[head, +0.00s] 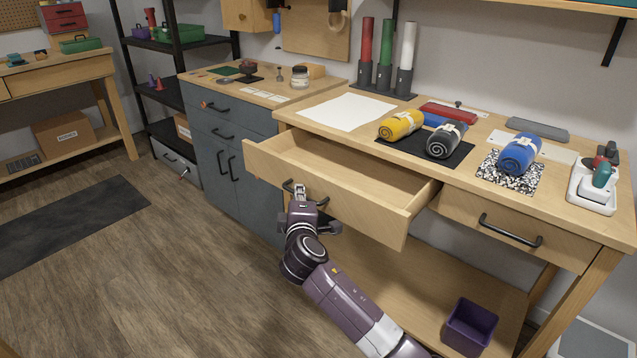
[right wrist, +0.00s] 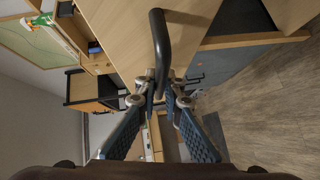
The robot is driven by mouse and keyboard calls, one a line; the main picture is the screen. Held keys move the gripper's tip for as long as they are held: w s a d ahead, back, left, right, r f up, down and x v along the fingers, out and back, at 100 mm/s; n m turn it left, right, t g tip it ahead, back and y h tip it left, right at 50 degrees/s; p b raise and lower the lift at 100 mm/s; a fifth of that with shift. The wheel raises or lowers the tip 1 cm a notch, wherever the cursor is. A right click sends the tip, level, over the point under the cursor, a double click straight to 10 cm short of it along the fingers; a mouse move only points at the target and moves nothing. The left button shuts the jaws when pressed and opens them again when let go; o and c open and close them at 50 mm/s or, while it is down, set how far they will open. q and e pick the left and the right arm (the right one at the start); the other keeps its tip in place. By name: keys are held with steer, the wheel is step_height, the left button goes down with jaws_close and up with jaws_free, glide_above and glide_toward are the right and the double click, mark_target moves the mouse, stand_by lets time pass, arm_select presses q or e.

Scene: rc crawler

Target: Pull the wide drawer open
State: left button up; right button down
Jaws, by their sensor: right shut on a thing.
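The wide drawer (head: 368,217) of the wooden workbench is pulled out, and its inside shows bare wood. Its dark bar handle (head: 323,204) is on the front panel. My right gripper (head: 300,192) is at the handle and shut on it. In the right wrist view the black handle (right wrist: 158,50) runs down between the two fingertips of the right gripper (right wrist: 160,96). The drawer's wooden front (right wrist: 115,35) lies behind it. My left gripper is not in view.
A narrower shut drawer (head: 515,230) is to the right. Rolled cloths in yellow (head: 401,125), grey (head: 446,140) and blue (head: 519,153) lie on the bench top. A purple bin (head: 470,327) stands on the lower shelf. The floor (head: 170,260) at left is clear.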

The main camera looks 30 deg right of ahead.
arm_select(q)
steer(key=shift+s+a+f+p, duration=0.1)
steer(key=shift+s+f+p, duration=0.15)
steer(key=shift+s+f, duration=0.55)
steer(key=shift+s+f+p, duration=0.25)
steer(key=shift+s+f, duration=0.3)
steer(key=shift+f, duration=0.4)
arm_select(e)
steer(key=s+a, duration=0.2)
steer(key=a, duration=0.4)
steer(key=s+a, duration=0.3)
steer(key=a, duration=0.4)
steer(key=shift+s, duration=0.25)
steer(key=c, duration=2.3)
jaws_free()
steer(key=shift+c, duration=0.2)
steer(key=v, duration=1.2)
